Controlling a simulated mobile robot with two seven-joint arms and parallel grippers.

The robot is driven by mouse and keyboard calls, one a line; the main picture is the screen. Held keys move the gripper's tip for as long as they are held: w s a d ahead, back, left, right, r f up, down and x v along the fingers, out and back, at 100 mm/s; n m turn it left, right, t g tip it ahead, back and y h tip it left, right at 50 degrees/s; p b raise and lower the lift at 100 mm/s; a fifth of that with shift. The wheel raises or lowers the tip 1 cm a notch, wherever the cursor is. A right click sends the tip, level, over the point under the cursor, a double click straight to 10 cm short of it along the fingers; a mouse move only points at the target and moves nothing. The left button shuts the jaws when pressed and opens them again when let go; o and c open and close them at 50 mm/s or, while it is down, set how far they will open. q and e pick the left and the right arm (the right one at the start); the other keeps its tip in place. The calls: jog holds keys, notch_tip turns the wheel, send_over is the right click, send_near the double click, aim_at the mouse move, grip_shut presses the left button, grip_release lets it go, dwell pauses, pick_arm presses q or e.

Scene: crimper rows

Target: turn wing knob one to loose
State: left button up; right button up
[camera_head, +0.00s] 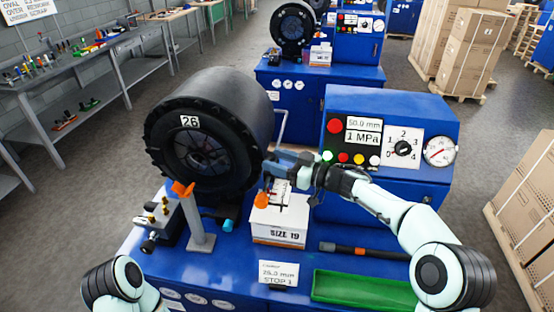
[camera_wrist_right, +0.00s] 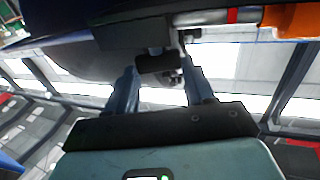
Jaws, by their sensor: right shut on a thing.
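An orange wing-shaped knob (camera_head: 183,188) sits on top of a grey post at the front left of the blue machine. A second orange knob (camera_head: 261,200) is by the white SIZE 19 box, just below my right gripper (camera_head: 272,170). In the right wrist view, my right gripper (camera_wrist_right: 160,85) has a small dark part (camera_wrist_right: 160,63) between its fingers, and it is shut on it. What this part belongs to is unclear. An orange piece (camera_wrist_right: 292,20) is at the upper right there. My left arm shows at the lower left; its gripper is out of view.
The black ring head (camera_head: 200,150) marked 26 stands left of my right gripper. The blue control box (camera_head: 390,190) with gauges stands to its right. The SIZE 19 box (camera_head: 278,236), a black rod (camera_head: 365,252) and a green tray (camera_head: 362,290) are on the bench.

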jog(key=shift+w+n+g+y, duration=0.2)
jog(key=shift+n+g+y, duration=0.25)
jog(key=shift+n+g, duration=0.55)
jog(key=shift+w+n+g+y, duration=0.15)
jog(key=shift+n+g+y, duration=0.4)
jog(key=shift+g, duration=0.85)
jog(key=shift+r+n+g, duration=0.15)
jog(key=shift+n+g, duration=0.2)
jog(key=shift+g, duration=0.05)
jog(key=o, duration=1)
jog(key=shift+o, duration=0.2)
jog(key=shift+d, duration=0.1)
jog(key=s+d, duration=0.2)
jog(key=d, duration=1.1)
jog(key=shift+s, duration=0.15)
